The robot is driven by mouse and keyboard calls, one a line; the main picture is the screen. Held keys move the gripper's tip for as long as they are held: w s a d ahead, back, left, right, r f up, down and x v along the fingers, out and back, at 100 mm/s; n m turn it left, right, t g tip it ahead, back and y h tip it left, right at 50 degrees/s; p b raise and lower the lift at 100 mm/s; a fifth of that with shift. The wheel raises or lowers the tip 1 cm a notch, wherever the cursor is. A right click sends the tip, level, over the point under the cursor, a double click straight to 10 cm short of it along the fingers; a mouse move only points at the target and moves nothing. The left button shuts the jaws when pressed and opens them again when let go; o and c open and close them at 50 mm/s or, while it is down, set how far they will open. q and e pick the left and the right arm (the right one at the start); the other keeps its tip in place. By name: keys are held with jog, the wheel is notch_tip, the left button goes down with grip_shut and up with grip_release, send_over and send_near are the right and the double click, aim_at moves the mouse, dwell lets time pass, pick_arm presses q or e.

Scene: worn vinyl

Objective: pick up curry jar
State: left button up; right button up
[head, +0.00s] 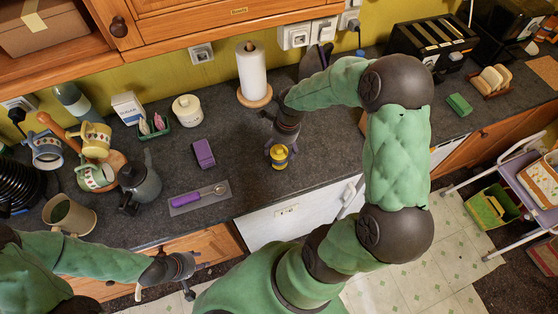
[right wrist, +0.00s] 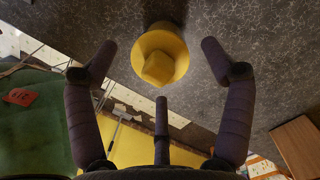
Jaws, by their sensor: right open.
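The curry jar (head: 279,158), small and yellow with a dark band, stands on the dark worktop near its front edge. In the right wrist view the yellow jar (right wrist: 160,55) shows from above, between and just beyond the spread fingertips. My right gripper (head: 280,141) is over the jar, pointing down, and it is open in the right wrist view (right wrist: 160,75). The jar is not held. My left gripper (head: 192,277) is at the lower left, in front of the worktop, with its fingers apart and empty.
A paper towel roll (head: 252,73) stands behind the jar. A toaster (head: 432,42) and toast rack (head: 490,82) stand right. Worktop around the jar is clear.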

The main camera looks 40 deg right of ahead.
aim_at(279, 154)
notch_tip(279, 154, down, 5)
jog(key=shift+w+a+r, duration=0.1)
jog(key=shift+a, duration=0.05)
jog(key=c, duration=1.6)
grip_shut()
jog(key=shift+r, duration=0.15)
